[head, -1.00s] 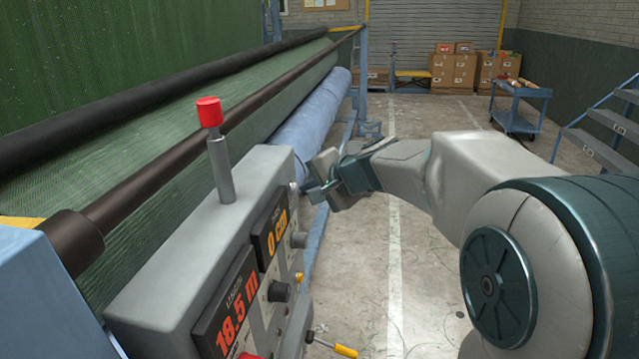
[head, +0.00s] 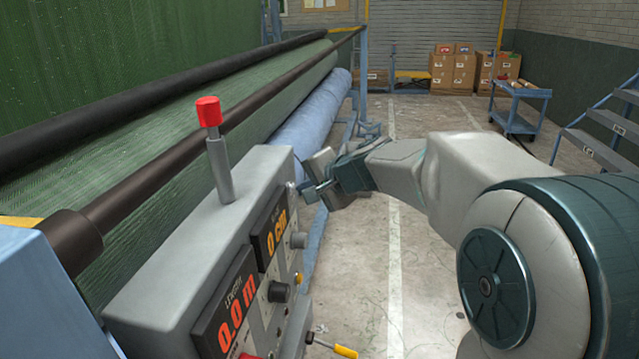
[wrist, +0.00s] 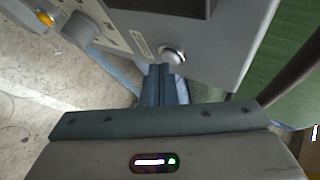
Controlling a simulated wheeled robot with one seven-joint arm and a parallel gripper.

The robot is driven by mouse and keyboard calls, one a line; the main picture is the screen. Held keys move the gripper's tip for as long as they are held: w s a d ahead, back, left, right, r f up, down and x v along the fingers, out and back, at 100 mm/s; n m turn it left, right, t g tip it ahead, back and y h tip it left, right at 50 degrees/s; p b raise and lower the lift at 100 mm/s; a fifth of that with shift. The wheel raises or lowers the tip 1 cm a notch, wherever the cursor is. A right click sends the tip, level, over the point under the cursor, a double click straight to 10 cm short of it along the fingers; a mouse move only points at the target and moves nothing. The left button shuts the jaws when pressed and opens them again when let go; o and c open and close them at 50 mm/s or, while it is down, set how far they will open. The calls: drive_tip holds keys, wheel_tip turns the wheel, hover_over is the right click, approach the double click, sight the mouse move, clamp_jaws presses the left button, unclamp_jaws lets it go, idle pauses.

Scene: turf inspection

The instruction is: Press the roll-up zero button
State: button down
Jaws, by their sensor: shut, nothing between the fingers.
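The control box (head: 150,285) has a sloping face with two lit displays. In the wrist view a round silver button (wrist: 173,55) sits near the corner of the panel, beside a small label plate (wrist: 141,44). My gripper (wrist: 165,72) is shut and empty, with its fingertips close below that button; I cannot tell if they touch it. In the head view my gripper (head: 304,190) is at the far end of the box, and the button is hard to make out there.
Dark knobs (head: 279,292) and a yellow-handled lever (head: 345,351) are on the panel. A red-topped post (head: 208,112) rises from the box. The green turf (head: 100,160) and rollers lie left. Open floor (head: 420,270) lies right, with a blue cart (head: 518,105) farther back.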

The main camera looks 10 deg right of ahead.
drive_tip(key=shift+d, duration=0.1)
drive_tip(key=shift+s+d+b, duration=0.35)
drive_tip(key=shift+s+d, duration=0.1)
drive_tip(key=shift+d, duration=0.25)
drive_tip(key=shift+d, duration=0.1)
drive_tip(key=d, duration=0.1)
drive_tip(key=s+d+b, duration=0.1)
drive_tip(key=d, duration=0.2)
drive_tip(key=shift+s+d+b, duration=0.25)
drive_tip(key=shift+d+b, duration=0.05)
idle(0.3)
